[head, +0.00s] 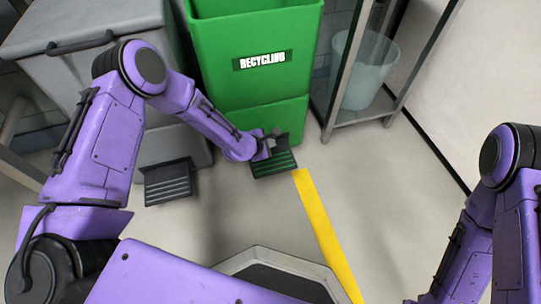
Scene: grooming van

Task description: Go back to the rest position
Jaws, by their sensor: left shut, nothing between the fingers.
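My left gripper (271,141) is low in front of the green recycling bin (255,85), just above the bin's black foot pedal (273,163). It is shut with nothing in it; I cannot tell whether it touches the pedal. My left arm reaches in from the left, bent at the elbow. The bin stands upright with a "RECYCLING" label on its front, and its top is cut off by the view. My right arm shows at the lower right, and its gripper is out of view.
A grey bin (120,60) with a black handle and its own foot pedal (168,182) stands left of the green bin. A metal-framed rack (352,118) holding a translucent bucket (364,72) stands to the right. A yellow floor stripe (322,225) crosses open floor.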

